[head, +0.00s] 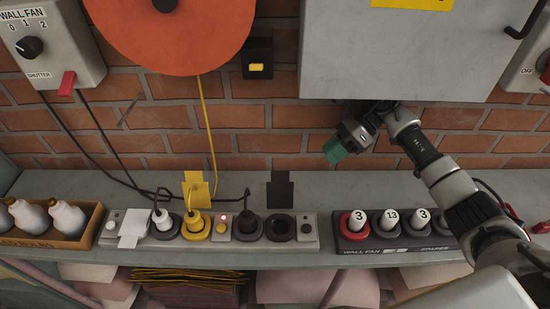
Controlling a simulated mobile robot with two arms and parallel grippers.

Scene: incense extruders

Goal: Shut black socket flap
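The black socket flap (280,189) stands raised behind the strip, above a round black socket (280,228) with no plug in it. The socket strip (308,244) lies along the grey ledge. My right gripper (336,150) is up and to the right of the black flap, below the grey cabinet and clear of the flap. A green piece shows at its tip; I cannot tell whether it is part of the fingers or something held, nor whether the fingers are open. My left gripper is not in view.
Beside the black socket, a black plug (249,226) is seated. A raised yellow flap (196,188) stands behind a yellow plug (196,226); a white flap (132,228) lies flat. A plug tray (370,249) is at right, a bottle crate (84,236) at left. Cords cross the ledge.

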